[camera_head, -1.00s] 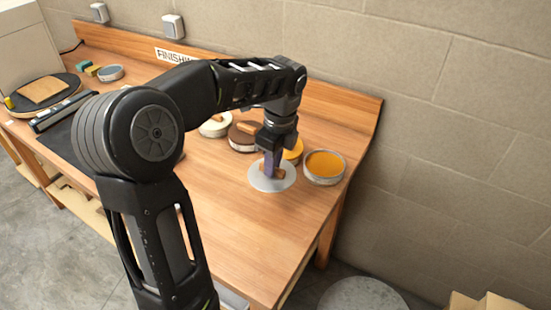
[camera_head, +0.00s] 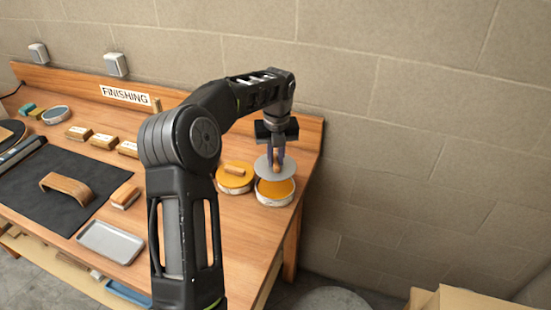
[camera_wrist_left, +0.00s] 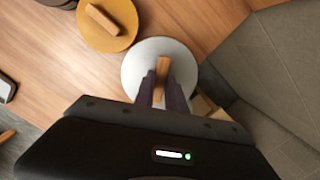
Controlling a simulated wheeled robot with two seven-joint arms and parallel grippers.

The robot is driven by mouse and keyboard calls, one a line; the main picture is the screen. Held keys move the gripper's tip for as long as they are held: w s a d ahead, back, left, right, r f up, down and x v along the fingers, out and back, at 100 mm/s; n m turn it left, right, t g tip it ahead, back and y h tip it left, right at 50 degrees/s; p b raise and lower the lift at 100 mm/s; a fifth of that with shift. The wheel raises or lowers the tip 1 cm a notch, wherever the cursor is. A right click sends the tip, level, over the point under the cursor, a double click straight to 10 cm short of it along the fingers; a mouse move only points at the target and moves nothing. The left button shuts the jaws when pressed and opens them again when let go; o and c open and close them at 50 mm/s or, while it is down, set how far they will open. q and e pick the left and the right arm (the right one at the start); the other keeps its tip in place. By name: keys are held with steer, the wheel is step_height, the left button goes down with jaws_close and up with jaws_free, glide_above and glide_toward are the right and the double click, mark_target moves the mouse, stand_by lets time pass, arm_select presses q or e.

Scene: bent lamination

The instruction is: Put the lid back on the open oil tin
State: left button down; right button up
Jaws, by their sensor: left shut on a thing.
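The open oil tin (camera_head: 275,190) stands near the bench's right end, with amber oil showing inside its pale rim. The lid (camera_head: 262,168) is a grey-white disc with a wooden handle. My left gripper (camera_head: 277,166) is shut on that handle. It holds the lid above the back part of the open tin, apart from the rim as far as I can tell. In the left wrist view the lid (camera_wrist_left: 140,72) shows below the gripper (camera_wrist_left: 160,88) and hides the tin. My right gripper is not in view.
A closed tin with an amber lid and wooden handle (camera_head: 235,176) stands just left of the open tin. Wooden blocks (camera_head: 104,141), a dark mat (camera_head: 60,190) with a bent wooden piece (camera_head: 67,187) and a grey tray (camera_head: 110,241) lie further left. The wall is close behind.

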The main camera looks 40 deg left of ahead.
arm_select(q)
steer(key=shift+f, duration=1.75)
steer(key=shift+f+b, duration=0.65)
steer(key=shift+f, duration=0.8)
steer(key=shift+r+p, duration=0.1)
steer(key=shift+p, duration=0.25)
steer(key=shift+f, duration=0.25)
stand_by(0.6)
steer(key=c, duration=0.8)
jaws_free()
